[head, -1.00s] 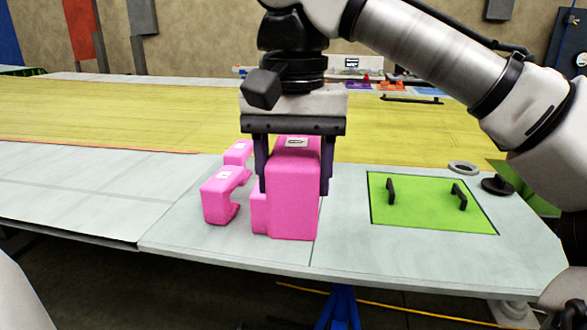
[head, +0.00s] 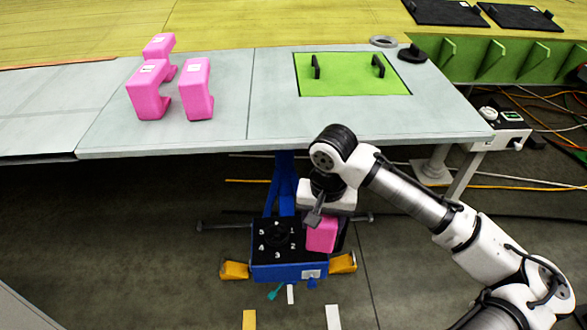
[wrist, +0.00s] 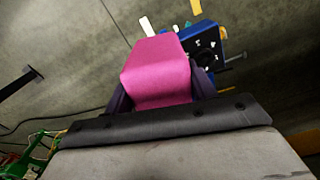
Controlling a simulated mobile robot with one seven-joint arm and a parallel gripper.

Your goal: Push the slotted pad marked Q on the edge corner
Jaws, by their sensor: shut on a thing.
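My gripper (head: 324,224) is shut on a pink pad (head: 321,237) below the table's front edge, in front of the table. The held pad also shows between the fingers in the wrist view (wrist: 157,65); no letter is readable on it and its slot is hidden. Three more pink pads stand on the grey tabletop (head: 225,115) at the left: one at the back (head: 158,46), one at the front left (head: 147,95) and one at the front right (head: 197,92). They have white labels on top, too small to read. I cannot tell which edge corner is meant.
A blue unit (head: 288,272) with a black, numbered top stands on the floor close beside the held pad, with yellow feet. A green panel (head: 350,85) with two black handles lies in the tabletop. A grey ring (head: 383,42) lies behind it. Cables cross the floor at right.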

